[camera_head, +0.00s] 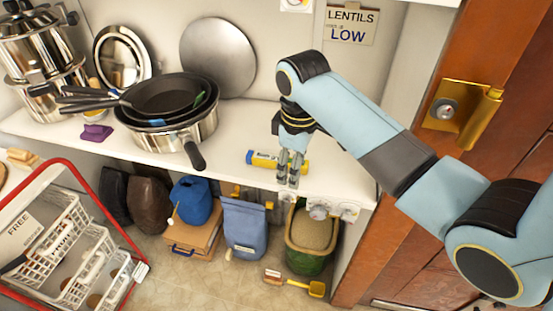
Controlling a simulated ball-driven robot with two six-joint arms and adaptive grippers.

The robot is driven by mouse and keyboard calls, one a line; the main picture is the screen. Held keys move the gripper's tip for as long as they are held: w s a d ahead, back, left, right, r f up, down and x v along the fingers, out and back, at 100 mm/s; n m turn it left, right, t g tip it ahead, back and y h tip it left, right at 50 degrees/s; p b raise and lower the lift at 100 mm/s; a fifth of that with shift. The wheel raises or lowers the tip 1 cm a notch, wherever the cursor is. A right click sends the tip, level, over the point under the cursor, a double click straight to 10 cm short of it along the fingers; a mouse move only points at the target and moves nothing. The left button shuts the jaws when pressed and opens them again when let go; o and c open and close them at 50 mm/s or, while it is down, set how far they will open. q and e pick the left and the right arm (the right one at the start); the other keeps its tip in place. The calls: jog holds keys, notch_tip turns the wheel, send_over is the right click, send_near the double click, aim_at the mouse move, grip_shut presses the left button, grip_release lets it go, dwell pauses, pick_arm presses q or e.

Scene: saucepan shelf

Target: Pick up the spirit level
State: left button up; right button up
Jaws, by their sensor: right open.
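The spirit level (263,159) is a short yellow bar with a dark blue end on its left. It lies on the white shelf near the front edge, right of the saucepans. My right gripper (289,182) comes down from above, its fingers pointing down at the bar's right part. The fingers are open and hide part of the bar. I cannot tell whether they touch it. A yellow end of the bar shows to the right of the fingers. My left gripper is not in view.
Stacked pans (165,97) with a handle jutting over the edge stand left on the shelf (240,118). White round items (333,209) sit at the front edge below my right gripper. A wooden door (440,170) is at the right. Below stand a grain-filled bin (312,232) and a red-framed cart (95,190).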

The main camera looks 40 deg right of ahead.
aim_at(277, 158)
jog(key=shift+n+g, duration=0.3)
jog(key=shift+n, duration=0.5)
jog(key=w+r, duration=0.1)
jog(key=w, duration=0.1)
jog(key=w+r, duration=0.3)
jog(key=shift+w+d, duration=0.25)
jog(key=shift+w, duration=0.3)
jog(key=f, duration=0.2)
jog(key=f+b, duration=0.1)
jog(key=f, duration=0.4)
jog(key=shift+w, duration=0.35)
jog(key=shift+c, duration=0.3)
grip_shut()
